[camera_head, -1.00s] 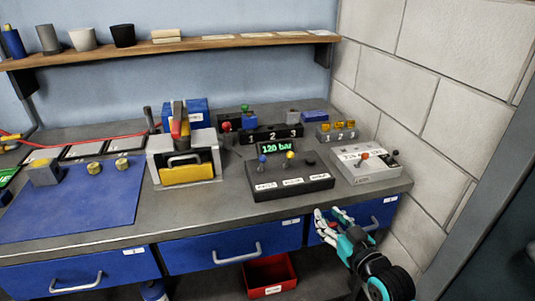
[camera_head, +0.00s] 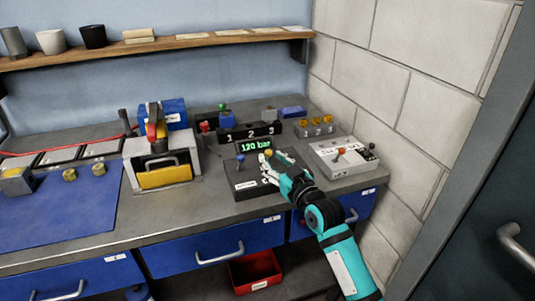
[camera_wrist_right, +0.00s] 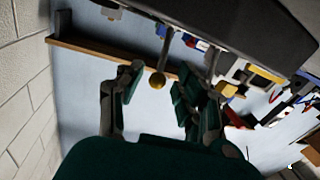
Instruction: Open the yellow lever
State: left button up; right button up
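The yellow lever (camera_head: 268,153) has a round yellow knob and stands on the dark control box (camera_head: 250,187) with the green "120 bar" display. My right gripper (camera_head: 277,167) is over the right part of this box, with its fingers at the knob. In the right wrist view the yellow knob (camera_wrist_right: 157,81) on its grey stem appears between the spread fingers of the right gripper (camera_wrist_right: 158,88), with gaps on both sides. The gripper looks open and empty. The hand covers the right part of the box. My left gripper is not in view.
A blue-knobbed lever (camera_head: 240,159) stands left of the yellow one on the same box. A light grey box (camera_head: 345,163) with an orange-red knob is to the right. A black block numbered 1 to 3 (camera_head: 250,132) stands behind. A press-like machine (camera_head: 160,160) is left.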

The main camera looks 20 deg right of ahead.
aim_at(268, 157)
jog(key=shift+x, duration=1.7)
grip_shut()
jog(key=shift+w+f, duration=0.1)
jog(key=shift+f, duration=0.1)
